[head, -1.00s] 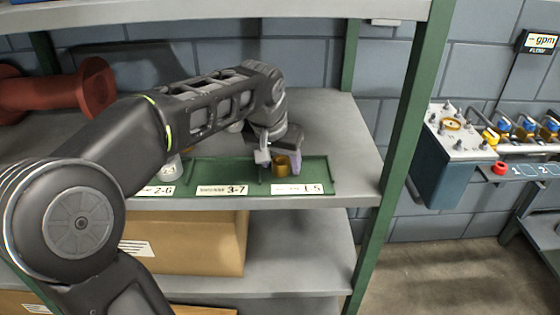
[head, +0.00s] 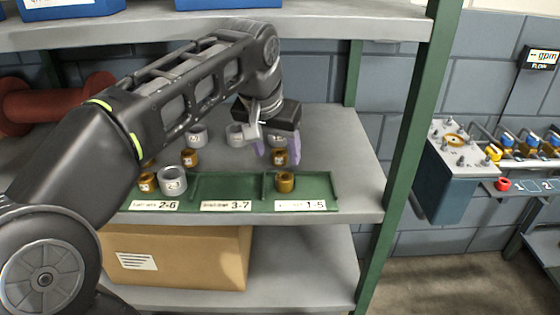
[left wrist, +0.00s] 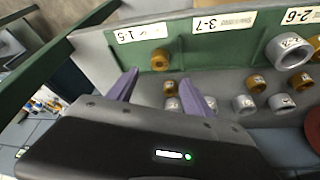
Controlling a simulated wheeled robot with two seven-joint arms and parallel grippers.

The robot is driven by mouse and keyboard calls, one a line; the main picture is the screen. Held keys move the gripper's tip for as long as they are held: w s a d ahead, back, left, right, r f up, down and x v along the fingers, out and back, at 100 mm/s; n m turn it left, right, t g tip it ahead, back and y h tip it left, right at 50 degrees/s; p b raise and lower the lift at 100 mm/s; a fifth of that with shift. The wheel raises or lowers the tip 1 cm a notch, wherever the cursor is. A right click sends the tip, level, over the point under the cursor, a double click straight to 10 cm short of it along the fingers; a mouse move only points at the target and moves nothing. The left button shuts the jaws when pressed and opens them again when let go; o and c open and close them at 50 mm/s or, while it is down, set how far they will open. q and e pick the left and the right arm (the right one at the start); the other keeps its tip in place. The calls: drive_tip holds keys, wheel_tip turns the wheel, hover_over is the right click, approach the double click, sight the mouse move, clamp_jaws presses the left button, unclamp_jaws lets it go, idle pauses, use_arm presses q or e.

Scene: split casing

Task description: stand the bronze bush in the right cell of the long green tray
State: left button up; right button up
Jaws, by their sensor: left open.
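A bronze bush (head: 285,181) stands upright in the right cell of the long green tray (head: 225,188), above the label 1-5. It also shows in the left wrist view (left wrist: 160,60). My left gripper (head: 276,153) is open, with its purple fingers apart and nothing held. It hangs above and behind the tray, clear of the bush in the cell. In the left wrist view the fingers (left wrist: 160,80) point towards the tray. The middle cell, labelled 3-7, is empty. My right gripper is not in view.
A large grey ring (head: 172,180) and a bronze bush (head: 147,182) are at the tray's left cell. Behind the tray stand several grey and bronze bushes, one bronze (head: 280,157) near my fingers. A green post (head: 405,125) rises at right; another shelf (head: 330,22) lies above.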

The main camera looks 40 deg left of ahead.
use_arm(q)
drive_tip(key=shift+s+d+r, duration=0.1)
drive_tip(key=shift+s+r, duration=0.1)
drive_tip(key=shift+r, duration=0.35)
